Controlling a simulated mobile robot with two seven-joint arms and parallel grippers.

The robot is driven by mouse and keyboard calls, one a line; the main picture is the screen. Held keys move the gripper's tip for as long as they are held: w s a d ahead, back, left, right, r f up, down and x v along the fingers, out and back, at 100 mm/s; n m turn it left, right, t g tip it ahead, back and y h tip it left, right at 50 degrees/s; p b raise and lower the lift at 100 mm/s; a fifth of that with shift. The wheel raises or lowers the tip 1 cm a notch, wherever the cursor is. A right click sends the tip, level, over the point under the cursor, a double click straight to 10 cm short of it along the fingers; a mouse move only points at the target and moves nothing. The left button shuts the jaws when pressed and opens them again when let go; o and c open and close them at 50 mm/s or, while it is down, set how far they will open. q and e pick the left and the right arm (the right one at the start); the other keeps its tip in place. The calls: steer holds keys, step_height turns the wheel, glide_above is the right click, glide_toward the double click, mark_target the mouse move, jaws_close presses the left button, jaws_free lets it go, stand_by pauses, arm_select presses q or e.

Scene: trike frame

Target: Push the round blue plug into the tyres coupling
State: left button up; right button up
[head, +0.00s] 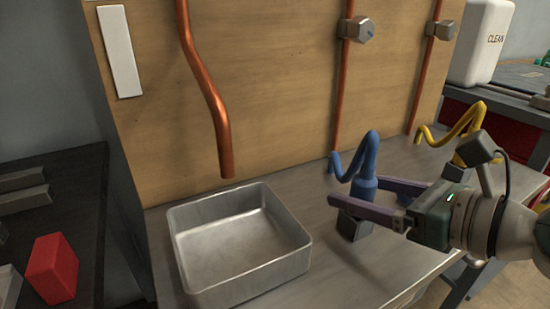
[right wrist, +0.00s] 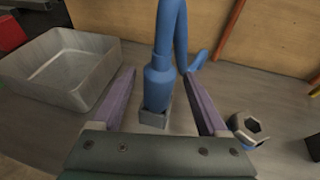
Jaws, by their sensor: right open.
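The round blue plug (head: 363,188) stands upright in a small dark grey holder (head: 352,225) on the bench, with a blue hose looping from its top. In the right wrist view the plug (right wrist: 159,88) stands between the fingers. My right gripper (head: 343,190) is open, with one purple finger on each side of the plug. In the wrist view gaps show between plug and fingers. The plug's lower end is hidden in the holder. No label shows which part is the tyres coupling. My left gripper is out of view.
A metal tray (head: 240,278) stands left of the plug. A copper pipe (head: 212,95) hangs above it. A grey hexagonal fitting (right wrist: 248,128) is right of the gripper. A yellow hose (head: 452,128) and grey valves (head: 357,29) are behind. A red block (head: 51,268) is far left.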

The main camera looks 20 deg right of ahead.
steer(key=shift+x, duration=1.6)
steer(key=shift+a, duration=0.1)
jaws_close()
